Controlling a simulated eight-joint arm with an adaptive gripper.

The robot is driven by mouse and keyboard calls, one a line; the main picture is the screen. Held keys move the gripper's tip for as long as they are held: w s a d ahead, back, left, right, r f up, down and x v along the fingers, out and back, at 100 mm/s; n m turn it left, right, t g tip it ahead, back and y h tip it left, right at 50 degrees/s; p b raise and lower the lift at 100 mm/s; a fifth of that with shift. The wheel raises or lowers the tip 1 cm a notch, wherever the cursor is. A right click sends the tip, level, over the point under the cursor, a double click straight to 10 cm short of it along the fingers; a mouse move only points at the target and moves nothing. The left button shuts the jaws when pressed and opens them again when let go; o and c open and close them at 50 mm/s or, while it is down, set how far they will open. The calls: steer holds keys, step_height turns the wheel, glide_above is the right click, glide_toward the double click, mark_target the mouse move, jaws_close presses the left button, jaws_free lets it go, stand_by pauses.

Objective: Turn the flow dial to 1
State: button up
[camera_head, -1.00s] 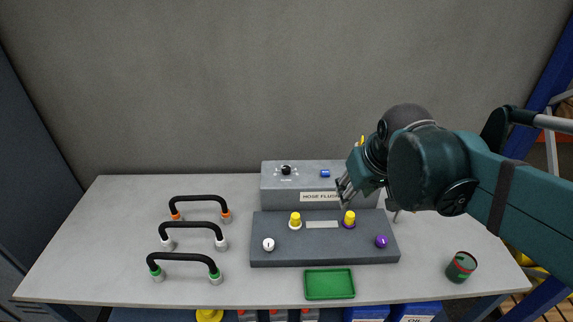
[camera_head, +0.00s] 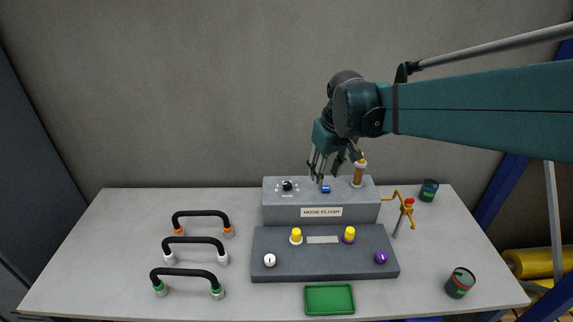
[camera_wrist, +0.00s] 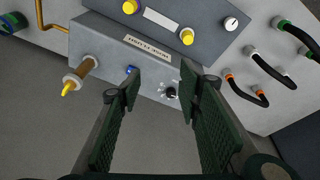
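The flow dial (camera_head: 287,186) is a black knob with white marks around it, on the top left of the grey box labelled "HOSE FLUSH" (camera_head: 321,212). It also shows in the wrist view (camera_wrist: 171,92), between my fingers in the picture and beyond them. The position its pointer faces is too small to read. My gripper (camera_head: 320,178) is open and empty above the box, right of the dial and close over a small blue part (camera_head: 326,189). In the wrist view my gripper (camera_wrist: 165,100) shows its two dark ridged fingers wide apart.
A brown post with a yellow tip (camera_head: 358,172) stands at the box's right end. A yellow crank (camera_head: 405,208) is right of it. A dark panel (camera_head: 325,266) with yellow caps lies in front. Black hoses (camera_head: 200,221) lie left. A green tray (camera_head: 330,299) is at the front edge.

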steer(key=w+a+f+n+g+p, duration=0.25)
steer(key=w+a, duration=0.25)
steer(key=w, duration=0.5)
steer(key=n+p, duration=0.1)
steer(key=p, duration=0.1)
glide_toward(287, 184)
steer(key=shift+d+f+g, duration=0.1)
steer(key=shift+d+g, duration=0.15)
steer(key=shift+d, duration=0.05)
steer(key=shift+w+a+f, duration=0.3)
steer(key=shift+f, duration=0.1)
steer(key=shift+f, duration=0.1)
steer(key=shift+s+f, duration=0.1)
steer(key=shift+f, duration=3.7)
steer(key=c, duration=0.9)
